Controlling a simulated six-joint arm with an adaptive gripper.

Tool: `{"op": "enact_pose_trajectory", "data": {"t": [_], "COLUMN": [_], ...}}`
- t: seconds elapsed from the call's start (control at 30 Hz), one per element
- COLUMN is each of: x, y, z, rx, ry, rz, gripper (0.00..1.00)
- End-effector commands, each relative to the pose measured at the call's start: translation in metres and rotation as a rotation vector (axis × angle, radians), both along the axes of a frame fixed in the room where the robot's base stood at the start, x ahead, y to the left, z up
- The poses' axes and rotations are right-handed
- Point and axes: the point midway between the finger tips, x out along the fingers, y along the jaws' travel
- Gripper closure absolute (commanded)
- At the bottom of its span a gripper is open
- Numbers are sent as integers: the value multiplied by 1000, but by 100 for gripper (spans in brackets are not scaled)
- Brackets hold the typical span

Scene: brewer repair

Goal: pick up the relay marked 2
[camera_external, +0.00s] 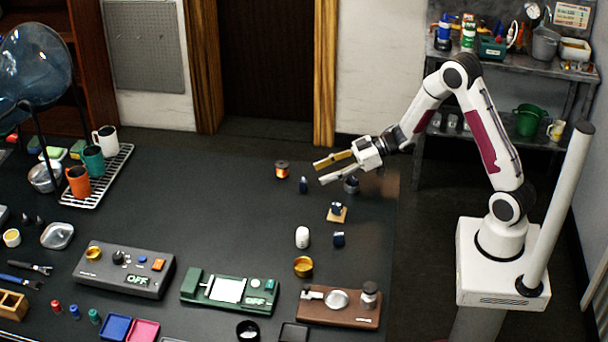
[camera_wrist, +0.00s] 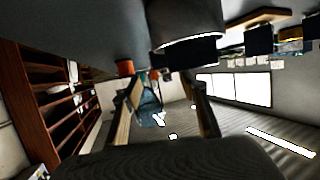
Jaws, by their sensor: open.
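Several small dark blue blocks that could be relays stand on the dark table: one (camera_external: 304,185) near my fingertips, one (camera_external: 336,209) on a small wooden piece, and one (camera_external: 339,239) nearer the front. No number is legible on any of them, so I cannot tell which is marked 2. My gripper (camera_external: 318,173) is open and empty, stretched out to the left, low over the back of the table. Its two fingers also show in the wrist view (camera_wrist: 162,78), with nothing held between them.
A grey round part (camera_external: 351,186) sits below my gripper; a large metal cylinder (camera_wrist: 185,25) looms close in the tilted wrist view. An orange spool (camera_external: 282,169) stands left of the fingertips. A white cylinder (camera_external: 302,237) and brass cup (camera_external: 303,266) stand in front. Table left of the spool is clear.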

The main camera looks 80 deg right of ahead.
Motion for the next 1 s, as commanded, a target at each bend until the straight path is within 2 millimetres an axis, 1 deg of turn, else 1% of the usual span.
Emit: {"op": "enact_pose_trajectory", "data": {"t": [0.2, 0.33, 0.73, 0.83, 1.0], "x": [0, 4, 40, 45, 46], "y": [0, 1, 14, 16, 17], "z": [0, -2, -14, -17, -17], "rx": [0, -1, -1, 0, 0], "ry": [0, 0, 0, 1, 0], "rz": [0, 1, 1, 1, -1], "gripper": [57, 57, 57, 57, 57]}}
